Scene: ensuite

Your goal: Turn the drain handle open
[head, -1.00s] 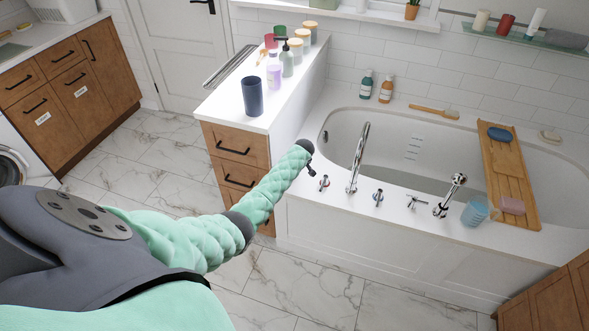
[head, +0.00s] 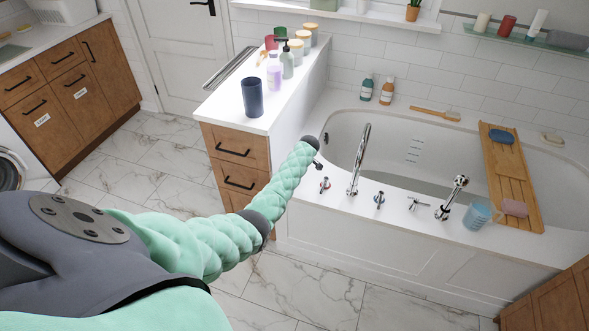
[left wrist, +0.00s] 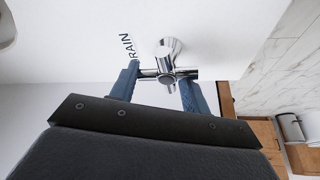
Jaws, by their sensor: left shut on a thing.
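In the left wrist view, the drain handle (left wrist: 166,73) is a chrome cross handle on a round base on the white tub deck. The letters "RAIN" show beside it; the label's start is hidden by a finger. My left gripper (left wrist: 163,85) has its two blue fingers on either side of the handle and is shut on it. In the head view, the left gripper (head: 318,165) is a small dark shape beyond my green arm's end, at the tub's front left corner. The held handle cannot be made out there. My right gripper is not in view.
Close right of the gripper on the tub deck (head: 352,227) stand a small tap handle (head: 324,184), a tall spout (head: 359,160), more handles and a hand shower (head: 450,197). A white-topped cabinet (head: 225,112) with bottles and a dark cup stands to the left.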

